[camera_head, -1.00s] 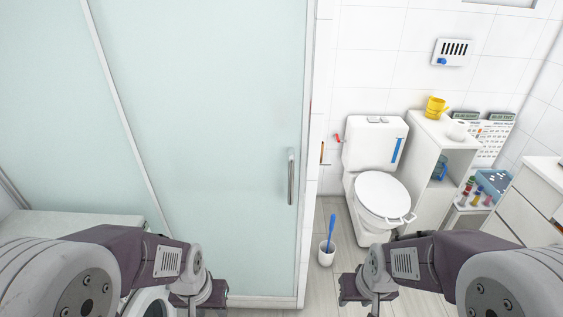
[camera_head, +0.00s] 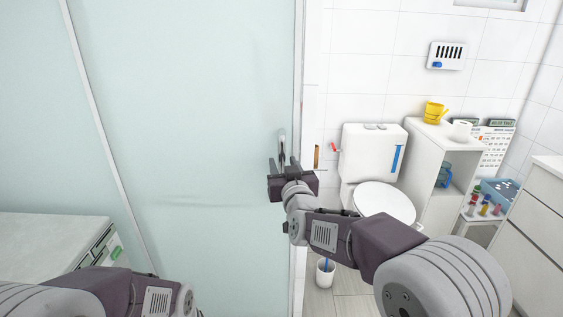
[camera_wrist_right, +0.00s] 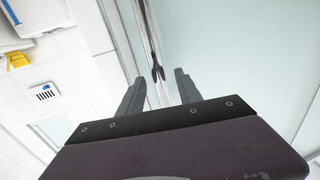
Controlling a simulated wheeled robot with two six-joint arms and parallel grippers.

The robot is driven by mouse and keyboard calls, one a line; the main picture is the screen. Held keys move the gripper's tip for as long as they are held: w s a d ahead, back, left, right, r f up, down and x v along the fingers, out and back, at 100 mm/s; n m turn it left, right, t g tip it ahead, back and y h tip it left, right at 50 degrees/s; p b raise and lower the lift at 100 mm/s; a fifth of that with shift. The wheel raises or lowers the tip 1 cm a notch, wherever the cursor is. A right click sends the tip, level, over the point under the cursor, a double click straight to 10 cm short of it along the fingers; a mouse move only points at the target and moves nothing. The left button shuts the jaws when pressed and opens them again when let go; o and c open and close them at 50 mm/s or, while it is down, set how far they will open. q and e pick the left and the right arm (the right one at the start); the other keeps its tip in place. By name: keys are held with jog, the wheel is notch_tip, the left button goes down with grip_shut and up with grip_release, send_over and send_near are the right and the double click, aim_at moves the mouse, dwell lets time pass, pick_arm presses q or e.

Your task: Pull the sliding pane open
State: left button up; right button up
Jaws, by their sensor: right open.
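The sliding pane (camera_head: 200,120) is a tall sheet of pale green frosted glass filling the left half of the head view. Its upright metal handle (camera_head: 282,143) is near the pane's right edge, with its lower part hidden behind my right gripper. My right gripper (camera_head: 282,164) is open at the handle. In the right wrist view, the open fingers (camera_wrist_right: 160,77) point along the pane (camera_wrist_right: 240,45), and the dark, thin handle (camera_wrist_right: 152,50) lies between their lines; contact cannot be told. My left arm is at the bottom left, its gripper out of view.
A white toilet (camera_head: 384,202) and an open white shelf (camera_head: 425,165) with a yellow cup (camera_head: 434,110) stand right of the pane. A toilet brush holder (camera_head: 325,272) is on the floor below my right arm. A white-topped appliance (camera_head: 45,238) is at lower left.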

jog(key=shift+w+a, duration=0.15)
jog(key=shift+w, duration=0.55)
jog(key=shift+w+a, duration=0.1)
jog(key=shift+w, duration=0.6)
grip_shut()
